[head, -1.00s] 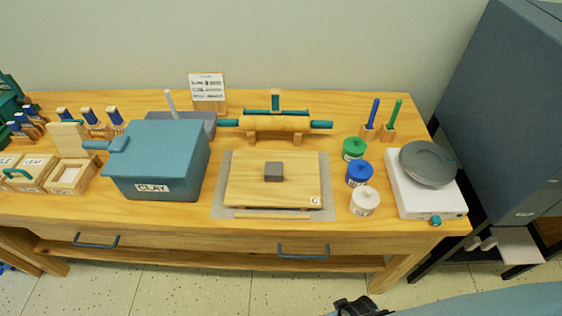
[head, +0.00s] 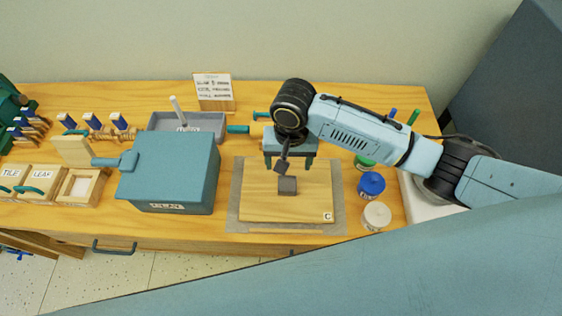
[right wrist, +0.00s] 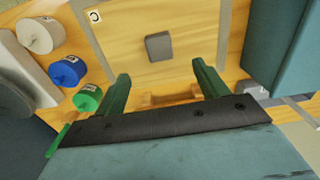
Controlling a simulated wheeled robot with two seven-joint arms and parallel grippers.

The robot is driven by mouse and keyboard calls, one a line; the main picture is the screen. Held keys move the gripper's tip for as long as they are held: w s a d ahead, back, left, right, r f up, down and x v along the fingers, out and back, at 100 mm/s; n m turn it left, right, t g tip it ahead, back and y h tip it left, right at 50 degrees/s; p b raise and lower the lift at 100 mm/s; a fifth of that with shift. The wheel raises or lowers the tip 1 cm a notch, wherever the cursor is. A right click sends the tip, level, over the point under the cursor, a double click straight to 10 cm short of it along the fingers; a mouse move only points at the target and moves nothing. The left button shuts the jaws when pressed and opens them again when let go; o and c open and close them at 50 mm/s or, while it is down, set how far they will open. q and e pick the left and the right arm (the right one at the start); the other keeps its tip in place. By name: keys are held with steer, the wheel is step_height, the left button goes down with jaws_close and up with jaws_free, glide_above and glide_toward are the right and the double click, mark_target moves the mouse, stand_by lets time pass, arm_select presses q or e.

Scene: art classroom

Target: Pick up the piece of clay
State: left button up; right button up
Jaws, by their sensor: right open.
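The piece of clay (head: 287,186) is a small dark grey block on the wooden board (head: 255,205), near its middle. It also shows in the right wrist view (right wrist: 158,46), lying on the board ahead of the fingers. My right gripper (head: 288,166) reaches in from the right and hangs above the board, just behind the clay in the head view. Its green fingers (right wrist: 160,75) are spread wide with nothing between them. The clay lies beyond the fingertips, apart from them, roughly centred between them. My left gripper is not in view.
A teal box (head: 180,165) labelled CLAY stands left of the board. Green, blue (head: 371,184) and white (head: 377,215) jars stand to its right. A grey tray (head: 205,124) stands at the back.

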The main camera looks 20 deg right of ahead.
glide_above(287, 185)
steer(key=s, duration=0.1)
step_height(287, 185, down, 4)
step_height(287, 185, down, 2)
steer(key=shift+d+f+b, duration=0.15)
steer(key=shift+f+b, duration=0.05)
steer(key=shift+b, duration=0.2)
steer(key=shift+w+f, duration=0.15)
steer(key=shift+f, duration=0.55)
steer(key=shift+w+f, duration=0.1)
steer(key=shift+f, duration=0.6)
steer(key=shift+w+f+b, duration=0.2)
steer(key=shift+f+b, duration=0.1)
steer(key=shift+f, duration=1.3)
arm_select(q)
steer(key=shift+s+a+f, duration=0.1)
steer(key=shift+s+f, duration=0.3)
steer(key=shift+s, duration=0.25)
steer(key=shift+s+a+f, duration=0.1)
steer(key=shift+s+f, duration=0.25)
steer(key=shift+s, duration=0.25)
arm_select(e)
steer(key=c, duration=1.2)
